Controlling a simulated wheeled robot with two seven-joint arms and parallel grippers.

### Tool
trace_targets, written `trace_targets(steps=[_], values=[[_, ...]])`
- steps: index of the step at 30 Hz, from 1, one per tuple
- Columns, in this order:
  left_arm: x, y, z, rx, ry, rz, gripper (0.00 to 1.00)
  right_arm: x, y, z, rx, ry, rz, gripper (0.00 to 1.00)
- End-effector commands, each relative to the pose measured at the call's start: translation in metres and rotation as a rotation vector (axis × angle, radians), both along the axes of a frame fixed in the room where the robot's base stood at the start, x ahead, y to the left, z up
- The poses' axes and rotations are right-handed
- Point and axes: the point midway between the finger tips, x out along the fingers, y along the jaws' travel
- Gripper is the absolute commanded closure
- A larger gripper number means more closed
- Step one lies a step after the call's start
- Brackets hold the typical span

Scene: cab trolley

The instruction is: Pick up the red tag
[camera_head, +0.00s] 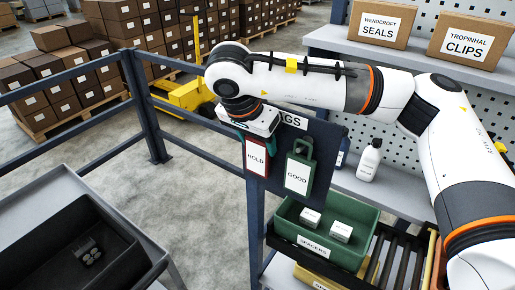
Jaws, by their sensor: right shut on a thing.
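The red tag (256,158), with a white label reading HOLD, is upright in front of the left part of a dark tag board (326,140). My right gripper (252,135) reaches in from the right and is shut on the top of the red tag. The gripper and wrist hide the tag's top edge and part of the board's sign. I cannot tell whether the tag still touches its hook. A green tag (299,170) reading GOOD hangs on the board just right of the red one. My left gripper is not in view.
Below the board is a green bin (326,250) with small white boxes. A grey trolley (50,190) with a black tray (75,255) stands at lower left. A dark railing (190,145) crosses the left. A white bottle (369,160) stands on the shelf at right.

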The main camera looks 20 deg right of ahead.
Motion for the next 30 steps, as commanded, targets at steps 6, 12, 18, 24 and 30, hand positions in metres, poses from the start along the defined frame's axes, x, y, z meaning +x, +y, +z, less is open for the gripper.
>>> trace_targets(steps=[6, 12, 18, 24, 30], values=[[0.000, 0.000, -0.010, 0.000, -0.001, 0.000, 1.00, 0.001, 0.000, 0.007, 0.001, -0.002, 0.000, 0.68], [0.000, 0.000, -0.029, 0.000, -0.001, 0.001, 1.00, -0.015, 0.021, 0.010, 0.000, -0.002, 0.007, 0.68], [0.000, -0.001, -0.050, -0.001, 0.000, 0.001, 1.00, -0.047, 0.062, 0.011, -0.002, -0.005, 0.010, 0.68], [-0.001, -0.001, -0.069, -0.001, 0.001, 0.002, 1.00, -0.081, 0.105, 0.011, -0.003, -0.004, 0.006, 0.68], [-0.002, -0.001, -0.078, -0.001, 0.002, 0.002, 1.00, -0.102, 0.131, 0.013, -0.001, -0.002, 0.003, 0.68]])
